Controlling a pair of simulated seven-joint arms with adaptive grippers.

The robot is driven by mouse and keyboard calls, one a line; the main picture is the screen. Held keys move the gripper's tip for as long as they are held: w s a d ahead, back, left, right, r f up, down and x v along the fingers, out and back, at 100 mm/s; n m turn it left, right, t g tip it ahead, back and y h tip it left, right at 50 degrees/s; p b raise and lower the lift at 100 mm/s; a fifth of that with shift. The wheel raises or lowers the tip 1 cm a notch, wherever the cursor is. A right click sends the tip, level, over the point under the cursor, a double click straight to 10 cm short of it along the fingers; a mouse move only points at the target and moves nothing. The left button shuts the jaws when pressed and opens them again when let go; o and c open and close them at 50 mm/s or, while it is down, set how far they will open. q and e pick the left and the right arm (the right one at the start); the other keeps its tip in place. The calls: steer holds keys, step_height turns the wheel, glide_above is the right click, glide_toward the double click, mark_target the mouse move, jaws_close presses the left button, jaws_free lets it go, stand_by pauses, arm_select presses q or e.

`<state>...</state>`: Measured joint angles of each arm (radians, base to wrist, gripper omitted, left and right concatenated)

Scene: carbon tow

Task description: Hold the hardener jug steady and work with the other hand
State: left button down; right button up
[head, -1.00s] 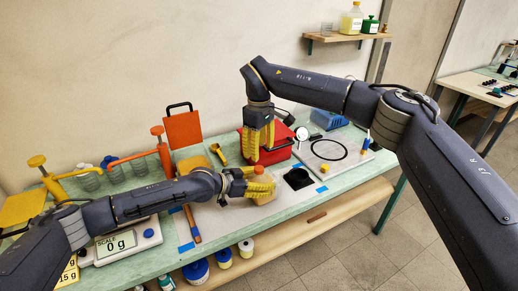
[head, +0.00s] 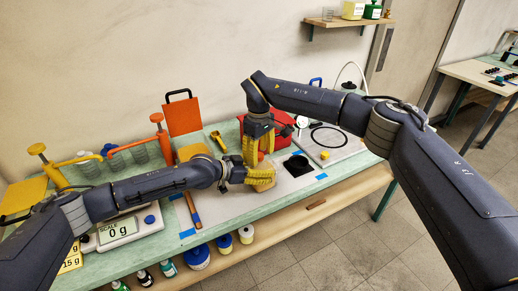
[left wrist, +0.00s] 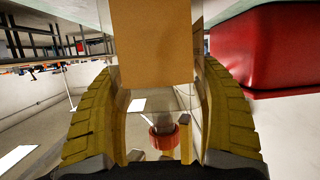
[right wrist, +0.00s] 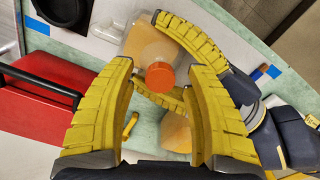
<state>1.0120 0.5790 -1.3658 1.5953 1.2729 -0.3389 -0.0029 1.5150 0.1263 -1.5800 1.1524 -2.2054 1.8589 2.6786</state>
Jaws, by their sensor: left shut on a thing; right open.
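The hardener jug (head: 264,187) is a clear container with amber liquid and an orange cap (right wrist: 160,76). It stands upright near the table's front edge. My left gripper (head: 260,176) is shut around the jug's body from the left, and its fingers hide much of it in the head view. The left wrist view shows the amber body (left wrist: 152,45) between the yellow fingers. My right gripper (head: 256,158) is open and points down over the jug. In the right wrist view the cap lies between its spread fingers (right wrist: 163,85), with gaps on both sides.
A red box (head: 283,127) stands behind the jug. A black square (head: 297,165) lies to its right, and a pale board with a black ring (head: 328,139) lies beyond.

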steer(key=shift+f, duration=0.2)
jaws_close()
stand_by(0.4)
